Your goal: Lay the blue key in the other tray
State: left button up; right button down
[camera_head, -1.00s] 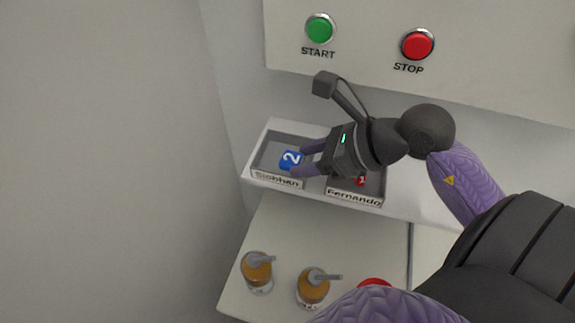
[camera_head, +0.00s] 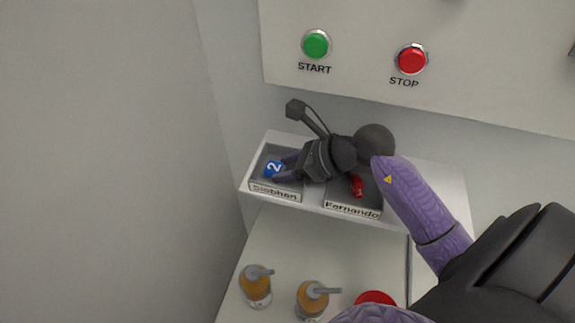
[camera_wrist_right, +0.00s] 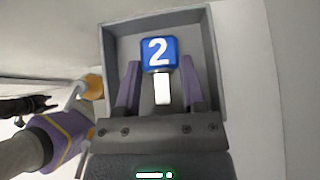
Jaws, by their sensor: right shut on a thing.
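The blue key (camera_head: 273,169), marked 2, shows in the head view within the outline of the left tray (camera_head: 275,194), labelled Siobhan. My right gripper (camera_head: 284,168) reaches in from the right and is shut on it. In the right wrist view the blue key (camera_wrist_right: 159,55) has its head up and a white shaft below, between the purple fingers of my right gripper (camera_wrist_right: 162,75). The tray walls (camera_wrist_right: 216,65) surround it there. I cannot tell whether it touches the tray floor. The right tray (camera_head: 352,210), labelled Fernando, is partly behind my gripper. My left gripper is not recognisable.
A red key (camera_head: 357,186), marked 1, lies in the Fernando tray. Both trays sit on a white shelf (camera_head: 420,210). Green START (camera_head: 316,44) and red STOP (camera_head: 411,60) buttons are on the panel above. Orange knobs (camera_head: 255,284) stand below. A wall (camera_head: 100,150) is at left.

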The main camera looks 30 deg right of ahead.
jog(key=shift+f, duration=0.2)
jog(key=shift+c, duration=2.4)
grip_release()
jog(key=shift+o, duration=1.2)
pick_arm(q)
jog(key=shift+a+f, duration=0.15)
jog(key=shift+a, duration=0.3)
pick_arm(e)
jog(key=shift+o, duration=0.3)
jog(key=shift+r, duration=0.25)
jog(key=shift+s+d+r, duration=0.15)
jog(key=shift+s+r, duration=0.05)
jog(key=p+v, duration=0.1)
jog(key=v, duration=1)
pick_arm(q)
jog(key=shift+d+r, duration=0.4)
jog(key=shift+r, duration=0.25)
pick_arm(e)
jog(key=shift+s+r, duration=0.1)
